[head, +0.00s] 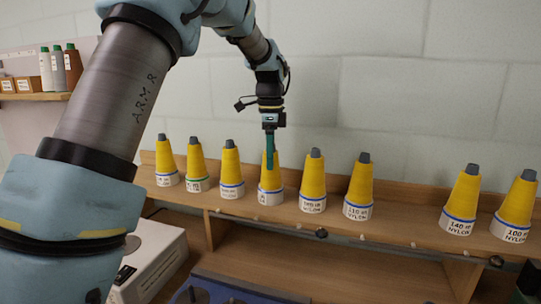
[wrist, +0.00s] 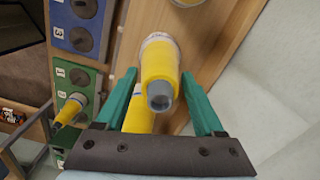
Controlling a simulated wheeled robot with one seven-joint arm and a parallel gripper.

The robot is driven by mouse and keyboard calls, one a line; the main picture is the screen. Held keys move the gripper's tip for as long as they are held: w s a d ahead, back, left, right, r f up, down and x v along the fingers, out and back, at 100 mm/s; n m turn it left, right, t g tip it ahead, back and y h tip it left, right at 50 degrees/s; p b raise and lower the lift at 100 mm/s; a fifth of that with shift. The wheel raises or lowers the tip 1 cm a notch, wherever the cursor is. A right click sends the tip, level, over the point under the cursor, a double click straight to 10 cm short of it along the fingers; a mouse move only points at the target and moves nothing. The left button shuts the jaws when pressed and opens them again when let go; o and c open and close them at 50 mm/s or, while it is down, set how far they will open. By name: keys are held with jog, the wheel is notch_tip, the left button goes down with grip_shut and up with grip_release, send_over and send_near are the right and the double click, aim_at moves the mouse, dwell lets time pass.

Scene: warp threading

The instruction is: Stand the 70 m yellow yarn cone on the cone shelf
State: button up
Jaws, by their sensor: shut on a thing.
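My gripper (head: 270,150) points down over the row of cones, its green fingers around the upper part of a yellow yarn cone (head: 271,181). In the wrist view my gripper (wrist: 159,76) has one finger on each side of a yellow cone with a grey tip (wrist: 157,75). The held cone looks upright, its white label at the bottom in line with the neighbours on the wooden cone shelf (head: 405,216). Whether its base touches the shelf is unclear. Its label is too small to read, so I cannot confirm 70 m.
Several similar yellow cones stand along the shelf, close on the left (head: 231,172) and right (head: 313,180). A wider gap lies before two cones (head: 461,199) at the right. A white box (head: 152,262) and a blue tray (head: 225,287) are below. A wall is behind.

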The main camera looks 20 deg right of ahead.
jog(key=o, duration=1.1)
notch_tip(320, 180, up, 12)
jog(key=shift+r+b, duration=0.1)
jog(key=shift+b, duration=0.75)
